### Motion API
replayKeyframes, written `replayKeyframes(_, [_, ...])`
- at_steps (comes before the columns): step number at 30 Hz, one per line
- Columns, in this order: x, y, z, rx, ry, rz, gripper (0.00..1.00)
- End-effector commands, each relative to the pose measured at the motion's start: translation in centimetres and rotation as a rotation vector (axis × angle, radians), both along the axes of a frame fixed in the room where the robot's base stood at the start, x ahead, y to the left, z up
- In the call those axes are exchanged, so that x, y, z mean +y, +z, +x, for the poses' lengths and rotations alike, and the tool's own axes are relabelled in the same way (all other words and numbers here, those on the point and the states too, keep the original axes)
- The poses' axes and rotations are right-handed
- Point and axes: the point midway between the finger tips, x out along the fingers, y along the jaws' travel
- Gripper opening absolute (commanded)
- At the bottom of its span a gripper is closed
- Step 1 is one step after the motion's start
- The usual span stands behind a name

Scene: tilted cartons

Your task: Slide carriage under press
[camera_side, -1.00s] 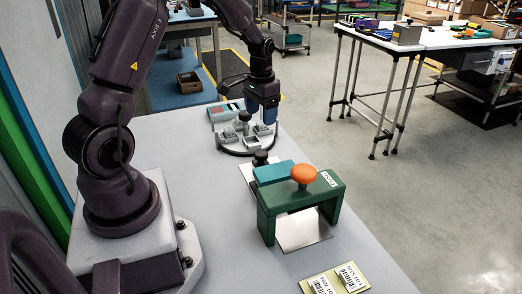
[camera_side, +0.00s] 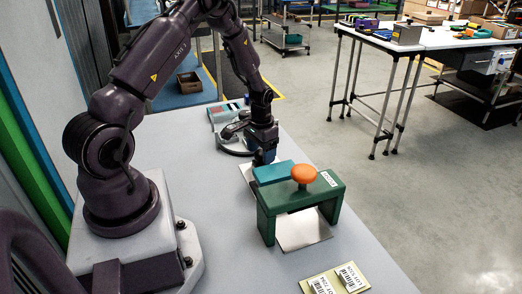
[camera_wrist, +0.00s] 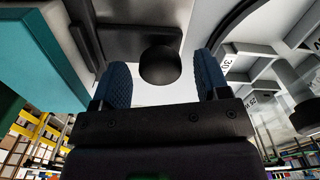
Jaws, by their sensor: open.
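The press is a green arch (camera_side: 272,222) with an orange knob (camera_side: 304,174) on top, standing on the table. A teal block (camera_side: 270,174) sits at its far side, and it shows at the left of the wrist view (camera_wrist: 32,62). A pale metal plate (camera_side: 303,232) lies under the arch and shows on both sides of it. My gripper (camera_side: 264,160) is just beyond the teal block. In the wrist view a round black knob (camera_wrist: 160,66) lies between the two blue fingers of my open gripper (camera_wrist: 161,82), with gaps at both sides. In the side view my gripper hides the knob.
A grey round-edged fixture (camera_side: 232,138) stands behind my gripper, with a tray of coloured parts (camera_side: 224,112) beyond it. A label board (camera_side: 334,280) lies at the near table edge. The table left of the press is clear.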

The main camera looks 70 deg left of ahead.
Motion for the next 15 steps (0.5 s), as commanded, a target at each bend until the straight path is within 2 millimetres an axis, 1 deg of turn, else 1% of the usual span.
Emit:
replayKeyframes(2, [0.00, 0.02, 0.01, 0.000, 0.000, 0.000, 0.69])
replayKeyframes(3, [0.00, 0.02, 0.01, 0.000, 0.000, 0.000, 0.66])
replayKeyframes(5, [0.00, 0.03, 0.00, 0.000, 0.000, 0.000, 0.53])
replayKeyframes(6, [0.00, 0.03, 0.00, 0.000, 0.000, 0.000, 0.43])
replayKeyframes(8, [0.00, 0.04, 0.00, 0.000, 0.000, 0.000, 0.30])
replayKeyframes(9, [0.00, 0.04, 0.00, 0.000, 0.000, 0.000, 0.20])
replayKeyframes(12, [-0.01, 0.05, 0.00, 0.000, 0.000, 0.000, 0.00])
replayKeyframes(15, [-0.40, 0.05, 0.02, 0.001, -0.001, -0.001, 0.00])
